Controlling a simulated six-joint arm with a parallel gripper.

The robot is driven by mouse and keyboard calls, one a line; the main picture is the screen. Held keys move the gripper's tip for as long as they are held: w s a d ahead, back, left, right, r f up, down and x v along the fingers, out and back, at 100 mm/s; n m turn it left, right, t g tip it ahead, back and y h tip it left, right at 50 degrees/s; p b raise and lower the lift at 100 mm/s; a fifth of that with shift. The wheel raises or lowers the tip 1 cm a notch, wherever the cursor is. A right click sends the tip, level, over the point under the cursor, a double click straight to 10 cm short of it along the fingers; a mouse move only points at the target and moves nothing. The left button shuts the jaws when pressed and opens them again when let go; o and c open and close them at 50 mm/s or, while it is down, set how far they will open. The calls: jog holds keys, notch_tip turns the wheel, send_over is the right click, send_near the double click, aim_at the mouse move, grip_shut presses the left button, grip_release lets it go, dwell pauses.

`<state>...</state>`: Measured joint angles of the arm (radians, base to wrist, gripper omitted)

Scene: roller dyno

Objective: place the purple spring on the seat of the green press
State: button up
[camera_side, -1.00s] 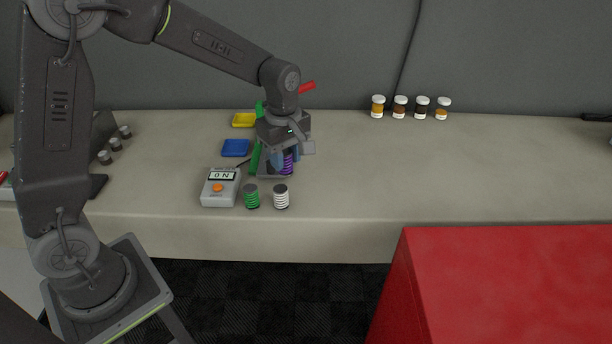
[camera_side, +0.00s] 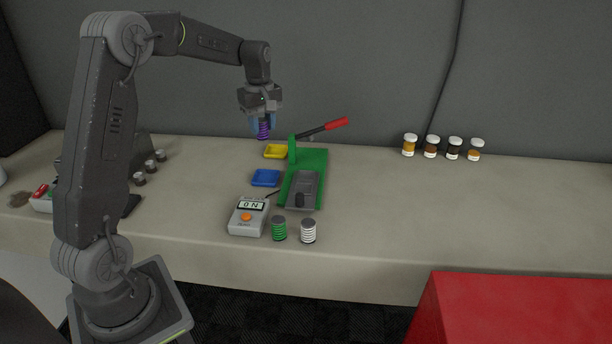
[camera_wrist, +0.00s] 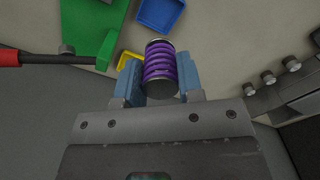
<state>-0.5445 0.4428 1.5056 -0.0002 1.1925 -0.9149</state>
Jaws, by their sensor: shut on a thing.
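The purple spring (camera_side: 264,131) is between the blue fingers of my gripper (camera_side: 263,126), which is shut on it. In the side view it hangs upright in the air, in front of the grey wall and near the yellow tray. In the wrist view the spring (camera_wrist: 160,68), with dark end caps, sits between both fingertips (camera_wrist: 160,80). The green press (camera_side: 314,162) stands on the table to the right of and below my gripper, its red-handled lever (camera_side: 336,124) raised. Its grey seat area (camera_side: 303,188) looks empty. Part of the press (camera_wrist: 95,25) shows in the wrist view.
A yellow tray (camera_side: 276,152) and a blue tray (camera_side: 265,178) lie left of the press. A grey meter (camera_side: 248,217), a green spring (camera_side: 279,229) and a white spring (camera_side: 308,231) stand in front. Several jars (camera_side: 431,147) stand at the back right. The right tabletop is clear.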

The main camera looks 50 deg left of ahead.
jog(key=shift+w+f, duration=0.25)
jog(key=shift+w, duration=0.05)
jog(key=w+d+f, duration=0.6)
jog(key=w+d, duration=0.1)
jog(key=shift+w+d+f, duration=0.2)
jog(key=shift+w+d, duration=0.05)
jog(key=shift+d, duration=0.05)
jog(key=shift+f, duration=2)
jog(key=o, duration=0.9)
jog(key=shift+f, duration=0.15)
jog(key=shift+o, duration=0.2)
